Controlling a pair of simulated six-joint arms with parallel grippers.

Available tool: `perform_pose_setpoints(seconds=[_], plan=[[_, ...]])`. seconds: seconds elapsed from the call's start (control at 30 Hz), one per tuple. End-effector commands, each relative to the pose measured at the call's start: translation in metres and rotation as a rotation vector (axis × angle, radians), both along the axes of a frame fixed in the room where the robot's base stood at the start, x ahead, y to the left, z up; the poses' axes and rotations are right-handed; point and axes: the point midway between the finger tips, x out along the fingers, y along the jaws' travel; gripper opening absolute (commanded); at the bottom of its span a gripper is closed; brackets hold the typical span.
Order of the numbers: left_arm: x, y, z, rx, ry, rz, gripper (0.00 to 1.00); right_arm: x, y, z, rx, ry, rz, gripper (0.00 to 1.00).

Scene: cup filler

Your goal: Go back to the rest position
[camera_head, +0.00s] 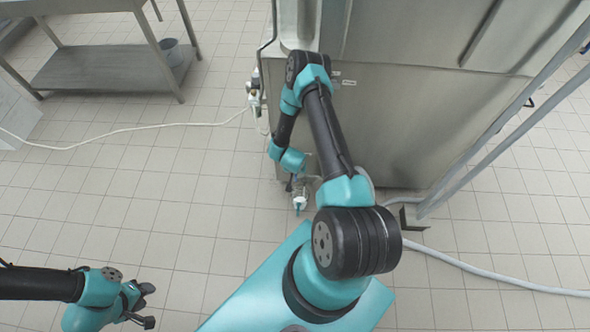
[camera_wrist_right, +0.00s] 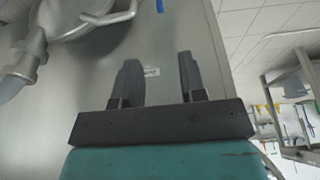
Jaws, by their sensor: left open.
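My left gripper (camera_head: 147,306) is at the lower left of the head view, above the tiled floor. Its dark fingers are apart and nothing is between them. My right arm reaches up to the metal machine (camera_head: 440,110) and folds back down along its left side. The right wrist view shows my right gripper (camera_wrist_right: 158,60) with two dark fingers apart and empty. A grey metal surface lies behind them. In the head view the right gripper's fingers are too small to make out.
A thin white cable (camera_head: 130,129) and a pale hose (camera_head: 480,280) run across the floor. Diagonal metal rails (camera_head: 500,125) stand at the right. The left floor is mostly clear.

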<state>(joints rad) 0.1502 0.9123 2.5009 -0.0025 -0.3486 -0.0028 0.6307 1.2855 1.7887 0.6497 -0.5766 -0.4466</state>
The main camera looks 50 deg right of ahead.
Motion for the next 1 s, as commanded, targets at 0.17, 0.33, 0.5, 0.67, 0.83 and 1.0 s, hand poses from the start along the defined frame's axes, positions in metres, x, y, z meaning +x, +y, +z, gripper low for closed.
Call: perform_pose_setpoints(seconds=[0.17,0.33,0.5,0.67,0.83,1.0], plan=[[0.0,0.0,0.0,0.0,0.0,0.0,0.43,0.0,0.0,0.001,-0.001,-0.001,0.0,0.38],[0.0,0.0,0.0,0.0,0.0,0.0,0.43,0.0,0.0,0.001,0.0,0.0,0.0,0.38],[0.0,0.0,0.0,0.0,0.0,0.0,0.43,0.001,0.002,0.002,0.002,-0.001,0.005,0.38],[0.0,0.0,0.0,0.0,0.0,0.0,0.43,0.009,0.024,0.022,0.042,-0.013,0.073,0.38],[0.0,0.0,0.0,0.0,0.0,0.0,0.43,0.018,0.084,0.073,0.146,-0.028,0.246,0.38],[0.0,0.0,0.0,0.0,0.0,0.0,0.43,0.004,0.157,0.137,0.281,-0.009,0.462,0.38]])
